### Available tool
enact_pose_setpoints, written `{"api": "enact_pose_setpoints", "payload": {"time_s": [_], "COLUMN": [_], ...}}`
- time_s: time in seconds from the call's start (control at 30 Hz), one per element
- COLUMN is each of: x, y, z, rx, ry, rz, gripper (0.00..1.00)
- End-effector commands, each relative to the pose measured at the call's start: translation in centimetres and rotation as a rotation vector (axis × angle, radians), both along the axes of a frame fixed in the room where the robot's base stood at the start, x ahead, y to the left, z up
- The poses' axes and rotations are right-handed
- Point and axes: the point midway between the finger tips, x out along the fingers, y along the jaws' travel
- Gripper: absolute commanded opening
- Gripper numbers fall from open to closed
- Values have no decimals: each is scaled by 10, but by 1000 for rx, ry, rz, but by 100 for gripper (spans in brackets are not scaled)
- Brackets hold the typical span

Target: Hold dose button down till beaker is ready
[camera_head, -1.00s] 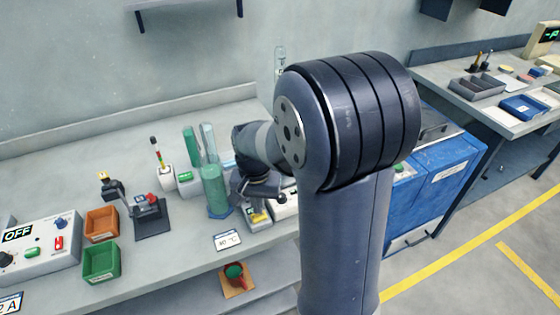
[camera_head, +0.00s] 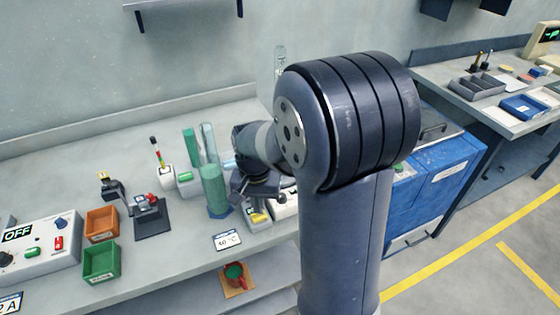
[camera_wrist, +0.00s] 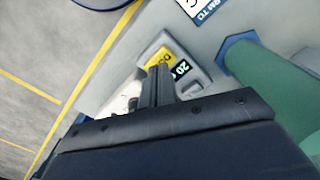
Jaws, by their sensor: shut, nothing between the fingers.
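The dose unit (camera_head: 258,218) is a small pale box with a yellow label at the bench front. In the wrist view the dose unit (camera_wrist: 194,84) shows a yellow plate with partly covered lettering and a small display reading "20". My gripper (camera_head: 258,203) is shut and empty, pointing down over this unit. In the wrist view my gripper's fingertips (camera_wrist: 159,72) overlap the yellow plate. They hide any button, and I cannot tell whether they touch it. A tall clear vessel with green liquid (camera_head: 213,185) on a blue foot stands just left of my gripper.
Left on the bench are an orange bin (camera_head: 101,222), a green bin (camera_head: 101,261), a dark stand (camera_head: 151,219) and a control box (camera_head: 40,245) reading "OFF". A temperature card (camera_head: 228,240) lies at the front edge. A blue cabinet (camera_head: 440,180) stands right.

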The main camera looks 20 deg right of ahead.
Motion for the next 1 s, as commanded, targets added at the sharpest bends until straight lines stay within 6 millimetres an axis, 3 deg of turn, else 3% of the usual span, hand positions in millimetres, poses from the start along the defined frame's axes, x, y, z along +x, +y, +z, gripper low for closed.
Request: {"api": "enact_pose_setpoints", "payload": {"time_s": [0.67, 1.0], "x": [0, 0], "y": [0, 0], "z": [-21, -20], "rx": [0, 0], "ry": [1, 1], "rz": [0, 0], "gripper": [0, 0]}}
